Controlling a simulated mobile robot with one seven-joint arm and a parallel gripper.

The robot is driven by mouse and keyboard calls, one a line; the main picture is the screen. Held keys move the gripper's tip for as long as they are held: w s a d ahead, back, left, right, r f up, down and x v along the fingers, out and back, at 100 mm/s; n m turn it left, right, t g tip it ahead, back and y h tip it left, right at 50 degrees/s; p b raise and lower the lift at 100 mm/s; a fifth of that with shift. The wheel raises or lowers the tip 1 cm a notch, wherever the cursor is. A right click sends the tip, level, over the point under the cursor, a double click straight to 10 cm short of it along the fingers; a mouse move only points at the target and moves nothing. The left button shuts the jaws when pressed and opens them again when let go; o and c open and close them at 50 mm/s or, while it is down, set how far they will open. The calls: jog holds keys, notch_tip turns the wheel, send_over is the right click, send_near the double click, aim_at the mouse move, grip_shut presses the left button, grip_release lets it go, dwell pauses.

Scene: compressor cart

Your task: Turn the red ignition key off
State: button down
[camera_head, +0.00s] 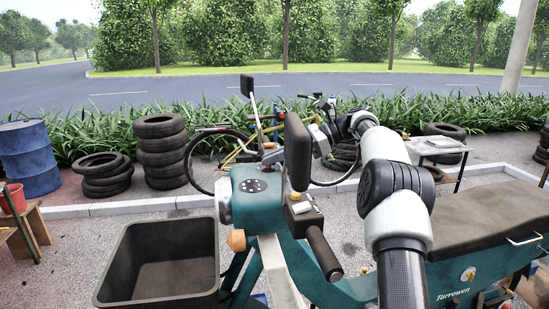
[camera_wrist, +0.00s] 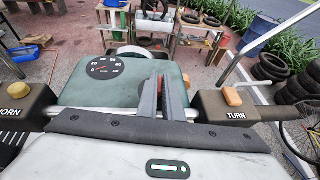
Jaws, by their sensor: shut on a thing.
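The teal console (camera_head: 250,190) of the cart stands in the middle of the head view, with a dark round gauge on its top. It also fills the middle of the wrist view (camera_wrist: 110,92). My gripper (camera_wrist: 163,82) reaches over the console, its two grey fingers close together at the right of the gauge. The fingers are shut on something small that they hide. In the head view my gripper comes in from the right, partly behind a dark mirror (camera_head: 298,150).
A handlebar with a HORN box (camera_wrist: 25,100) and a TURN box (camera_wrist: 228,108) flanks the console. A black bin (camera_head: 160,262) stands at front left. A dark seat (camera_head: 480,218) lies to the right. Tyre stacks (camera_head: 161,150) and a blue barrel (camera_head: 28,158) stand behind.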

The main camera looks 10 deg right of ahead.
dwell(0.4)
jog(key=c, duration=1.9)
grip_release()
